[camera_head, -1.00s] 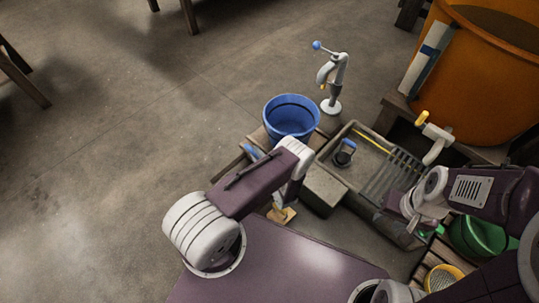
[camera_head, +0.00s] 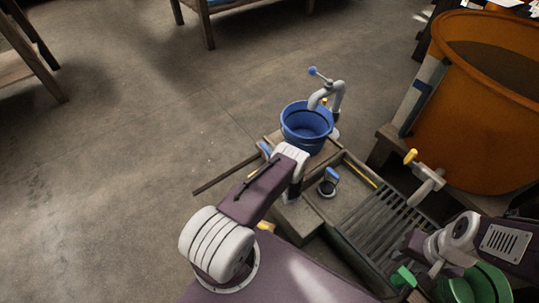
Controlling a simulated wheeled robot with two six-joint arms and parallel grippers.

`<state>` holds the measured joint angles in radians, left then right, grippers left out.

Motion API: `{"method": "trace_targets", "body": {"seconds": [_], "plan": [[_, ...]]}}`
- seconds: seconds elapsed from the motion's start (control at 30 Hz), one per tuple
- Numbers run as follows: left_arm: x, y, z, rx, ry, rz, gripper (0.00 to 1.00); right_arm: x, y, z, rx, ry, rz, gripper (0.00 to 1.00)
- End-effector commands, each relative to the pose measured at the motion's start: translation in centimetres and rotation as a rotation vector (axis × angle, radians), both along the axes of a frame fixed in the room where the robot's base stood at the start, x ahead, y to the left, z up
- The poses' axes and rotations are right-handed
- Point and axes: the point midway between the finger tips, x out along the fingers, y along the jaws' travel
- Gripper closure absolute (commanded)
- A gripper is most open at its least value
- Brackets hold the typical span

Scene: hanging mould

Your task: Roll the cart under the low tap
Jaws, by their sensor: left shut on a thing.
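A blue bucket (camera_head: 306,128) stands upright on a low wooden cart (camera_head: 272,139). A long thin rod (camera_head: 225,174) slants from the cart side out to the left. The low grey tap (camera_head: 338,97) has a blue knob, and its curved spout overlaps the bucket's far rim in this view; its base is mostly hidden behind the bucket. My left gripper (camera_head: 268,151) is beside the cart, shut on what looks like its rod; my wrist partly hides the contact. My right gripper (camera_head: 405,277) is at the lower right, its jaws unclear.
A grey trough (camera_head: 345,228) with a slatted rack (camera_head: 385,222) stands right of the cart. A second tap with a yellow handle (camera_head: 424,175) is beside a large orange vat (camera_head: 470,140). A green container (camera_head: 483,285) is at lower right. The floor (camera_head: 130,140) at left is clear.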

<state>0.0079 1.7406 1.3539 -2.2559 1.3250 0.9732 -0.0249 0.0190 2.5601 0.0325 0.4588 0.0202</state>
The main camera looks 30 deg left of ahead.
Motion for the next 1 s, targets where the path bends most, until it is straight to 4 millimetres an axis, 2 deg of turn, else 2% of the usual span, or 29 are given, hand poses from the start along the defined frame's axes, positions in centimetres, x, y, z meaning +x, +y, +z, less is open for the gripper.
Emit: {"method": "trace_targets", "body": {"seconds": [0.37, 0.4, 0.47, 0.5, 0.8, 0.87, 1.0], "plan": [[0.6, -0.3, 0.1, -0.005, -0.008, -0.01, 1.0, 0.0, 0.0, -0.1, 0.0, 0.0, 0.0, 0.64], [0.6, -0.3, 0.2, -0.004, -0.009, -0.01, 0.77, 0.0, 0.0, -0.1, 0.0, 0.0, 0.0, 0.64], [0.6, -0.3, 0.1, -0.004, -0.009, -0.01, 0.61, 0.0, 0.0, -0.1, 0.0, 0.0, 0.0, 0.64], [0.5, -0.3, 0.1, -0.004, -0.007, -0.01, 0.59, 0.0, 0.0, -0.1, 0.0, 0.0, 0.0, 0.64], [0.3, -0.2, 0.3, -0.002, -0.005, -0.005, 0.59, 0.0, 0.0, 0.2, 0.0, 0.0, 0.0, 0.64], [0.4, -0.2, 0.9, -0.002, -0.005, -0.005, 0.59, 0.0, 0.0, 0.7, 0.0, 0.0, 0.0, 0.64], [0.5, -0.3, 3.4, -0.002, -0.007, -0.006, 0.59, 0.0, 0.0, 2.9, 0.0, 0.0, 0.0, 0.64]]}}
